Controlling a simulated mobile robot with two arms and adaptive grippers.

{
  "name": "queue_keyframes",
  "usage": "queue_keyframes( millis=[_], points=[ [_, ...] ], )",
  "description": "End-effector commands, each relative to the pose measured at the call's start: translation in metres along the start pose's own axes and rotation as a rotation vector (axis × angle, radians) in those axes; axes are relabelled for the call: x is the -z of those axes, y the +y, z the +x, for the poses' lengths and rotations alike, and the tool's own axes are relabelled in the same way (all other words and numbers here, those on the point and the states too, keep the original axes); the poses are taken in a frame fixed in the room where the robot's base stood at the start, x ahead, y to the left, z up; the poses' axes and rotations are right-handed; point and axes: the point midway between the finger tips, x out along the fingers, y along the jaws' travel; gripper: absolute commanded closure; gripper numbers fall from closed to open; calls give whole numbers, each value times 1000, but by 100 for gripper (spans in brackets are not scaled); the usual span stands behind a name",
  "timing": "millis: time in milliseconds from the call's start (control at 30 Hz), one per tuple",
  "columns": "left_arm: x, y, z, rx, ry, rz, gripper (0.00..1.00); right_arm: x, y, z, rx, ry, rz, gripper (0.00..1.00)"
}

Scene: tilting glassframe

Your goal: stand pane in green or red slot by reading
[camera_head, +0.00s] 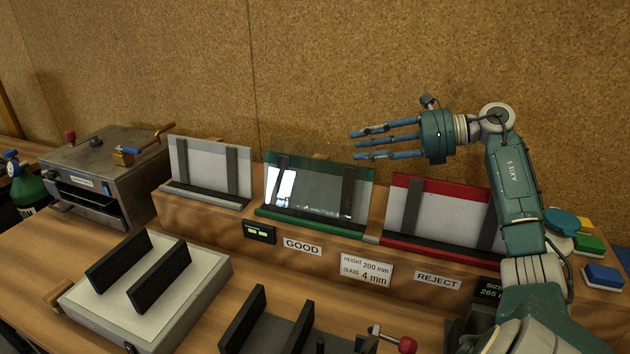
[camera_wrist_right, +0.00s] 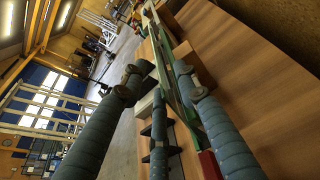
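A clear glass pane (camera_head: 318,192) with a bright reflection stands in the green slot (camera_head: 312,221), leaning back between its dark uprights. The GOOD label (camera_head: 302,246) is below it. The red slot (camera_head: 447,250), over the REJECT label (camera_head: 437,280), shows a pale back and no pane that I can make out. My right gripper (camera_head: 357,144) is open and empty, its fingers pointing left, above and behind the slots' top edges. In the right wrist view its fingers (camera_wrist_right: 160,85) are spread, with nothing clearly between them. My left gripper is out of view.
A grey-backed slot (camera_head: 210,170) stands at the left of the row. A white-topped fixture with black bars (camera_head: 140,270) sits in front. A metal box (camera_head: 105,165) stands at back left. A SIZE display (camera_head: 490,290) is partly hidden by my arm. Coloured blocks (camera_head: 590,243) lie at right.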

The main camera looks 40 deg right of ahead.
Motion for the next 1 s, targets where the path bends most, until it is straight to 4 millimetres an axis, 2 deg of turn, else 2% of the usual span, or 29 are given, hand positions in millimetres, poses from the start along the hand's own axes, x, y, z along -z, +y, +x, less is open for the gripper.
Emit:
queue_keyframes(
  millis=[100, 267, 367, 533, 700, 967, 1000],
  points=[
    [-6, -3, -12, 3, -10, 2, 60, -4, 3, 19, -4, -2, 0, 69],
    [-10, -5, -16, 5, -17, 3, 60, -2, 2, 34, -2, -1, -1, 69],
    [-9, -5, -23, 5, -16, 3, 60, -5, 3, 41, -3, -2, -1, 69],
    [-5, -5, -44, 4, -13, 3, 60, -11, 8, 65, -6, -3, -1, 69],
    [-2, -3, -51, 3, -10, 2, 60, -6, 6, 85, -3, -1, -1, 69],
    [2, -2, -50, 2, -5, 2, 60, -4, 5, 88, -1, 0, -2, 69],
    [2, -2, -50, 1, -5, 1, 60, -4, 5, 88, -1, 0, -2, 75]
  ],
)
